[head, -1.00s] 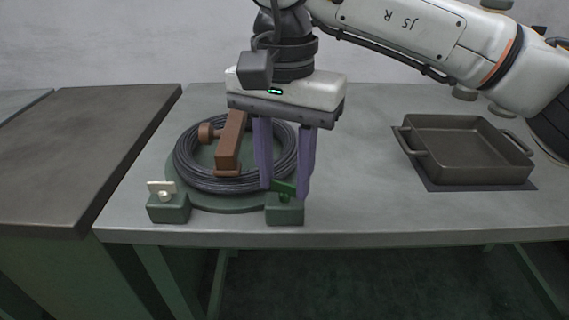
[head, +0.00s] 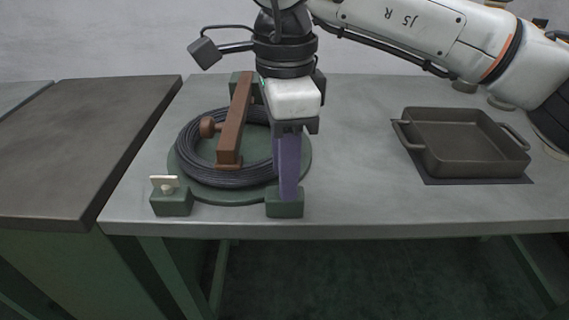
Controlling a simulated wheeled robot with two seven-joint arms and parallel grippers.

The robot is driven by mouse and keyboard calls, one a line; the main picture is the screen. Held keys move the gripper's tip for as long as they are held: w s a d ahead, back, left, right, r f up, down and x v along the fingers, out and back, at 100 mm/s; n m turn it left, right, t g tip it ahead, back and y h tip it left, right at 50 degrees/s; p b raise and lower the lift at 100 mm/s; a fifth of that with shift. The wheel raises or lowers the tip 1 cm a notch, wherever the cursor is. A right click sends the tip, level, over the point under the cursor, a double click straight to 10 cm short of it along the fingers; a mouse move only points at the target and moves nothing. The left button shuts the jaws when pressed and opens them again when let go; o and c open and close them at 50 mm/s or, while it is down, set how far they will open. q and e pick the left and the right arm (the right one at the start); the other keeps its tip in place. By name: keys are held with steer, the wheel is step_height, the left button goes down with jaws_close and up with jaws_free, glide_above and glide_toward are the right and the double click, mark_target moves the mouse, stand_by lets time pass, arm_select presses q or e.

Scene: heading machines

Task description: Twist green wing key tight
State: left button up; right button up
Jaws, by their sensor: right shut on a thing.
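The green wing key is hidden behind the fingers of my right gripper (head: 288,190), which point straight down over the right green block (head: 285,208) at the front of a round green base (head: 235,196). The gripper is seen edge-on, one finger in front of the other, shut on the key. A cream wing key (head: 164,182) stands on the left green block (head: 172,203), apart from the gripper. My left gripper is not in view.
A coil of dark cable (head: 190,165) lies on the round base, with a brown bar (head: 233,125) across it. A dark square pan (head: 465,145) sits on a mat at the right. The grey tabletop (head: 360,190) between base and pan is clear.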

steer(key=m, duration=0.4)
steer(key=shift+r+m, duration=0.1)
steer(key=shift+m, duration=0.2)
steer(key=m, duration=0.5)
steer(key=shift+b, duration=0.35)
steer(key=m, duration=0.5)
steer(key=shift+d+m+b, duration=0.1)
steer(key=shift+m+b, duration=0.3)
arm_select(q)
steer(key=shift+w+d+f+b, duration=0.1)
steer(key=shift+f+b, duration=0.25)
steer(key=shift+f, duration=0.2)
arm_select(e)
steer(key=shift+m, duration=2.3)
steer(key=o, duration=1.1)
steer(key=shift+c, duration=0.2)
